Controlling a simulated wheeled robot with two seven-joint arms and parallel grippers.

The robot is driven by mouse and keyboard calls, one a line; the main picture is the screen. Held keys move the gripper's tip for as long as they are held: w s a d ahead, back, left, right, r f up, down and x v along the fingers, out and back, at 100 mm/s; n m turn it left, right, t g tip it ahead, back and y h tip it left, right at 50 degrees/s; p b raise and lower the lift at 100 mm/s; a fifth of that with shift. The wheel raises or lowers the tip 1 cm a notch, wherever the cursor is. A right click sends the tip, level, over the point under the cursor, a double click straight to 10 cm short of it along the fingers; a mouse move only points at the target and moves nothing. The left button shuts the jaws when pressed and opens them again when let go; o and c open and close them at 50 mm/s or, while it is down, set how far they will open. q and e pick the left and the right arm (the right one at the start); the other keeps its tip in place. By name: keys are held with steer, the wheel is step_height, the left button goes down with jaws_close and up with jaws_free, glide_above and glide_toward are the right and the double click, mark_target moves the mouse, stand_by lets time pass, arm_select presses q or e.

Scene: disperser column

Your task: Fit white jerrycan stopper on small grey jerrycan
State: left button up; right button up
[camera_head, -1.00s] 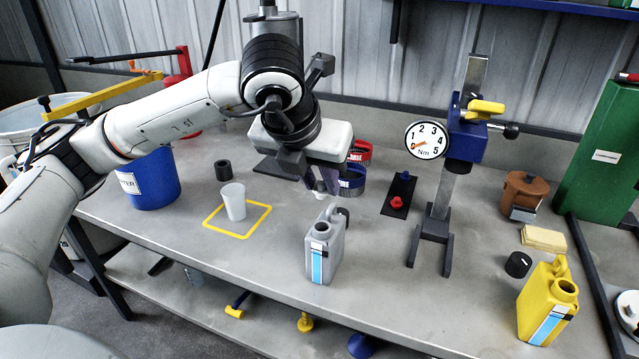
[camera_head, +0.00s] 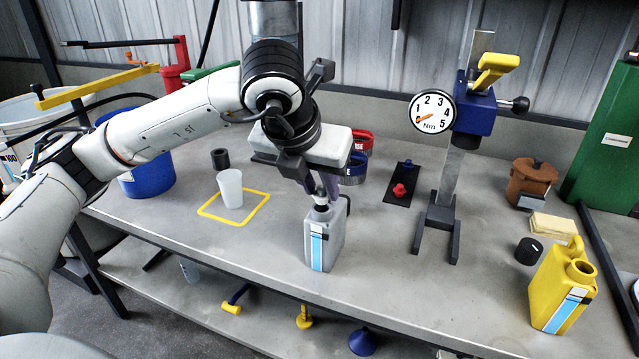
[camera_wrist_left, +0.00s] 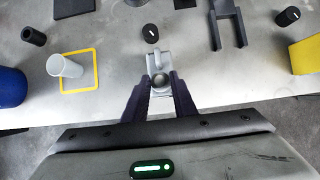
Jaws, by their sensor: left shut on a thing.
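The small grey jerrycan (camera_head: 323,245) stands upright near the bench's front edge, with a blue and white label on its front; it also shows in the left wrist view (camera_wrist_left: 160,58). My left gripper (camera_head: 322,192) is over the jerrycan's neck, its purple-grey fingers pointing down. It is shut on the small white stopper (camera_head: 321,200), which is at the neck opening. I cannot tell whether the stopper is seated or just above the opening. The fingers (camera_wrist_left: 160,84) straddle the neck in the left wrist view. My right gripper is not in view.
A torque gauge stand (camera_head: 440,185) is right of the jerrycan, with a black strip (camera_head: 401,193) of knobs beside it. A yellow jerrycan (camera_head: 562,290) stands front right. A white cup (camera_head: 230,188) stands within a yellow square at left. A black knob (camera_wrist_left: 151,33) is close behind the grey jerrycan.

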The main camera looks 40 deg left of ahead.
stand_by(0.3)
arm_select(q)
steer(key=shift+b, duration=0.3)
steer(key=shift+b, duration=0.5)
stand_by(1.1)
steer(key=shift+f+b, duration=1.15)
steer(key=shift+b, duration=0.05)
steer(key=o, duration=0.9)
steer(key=shift+o, duration=0.9)
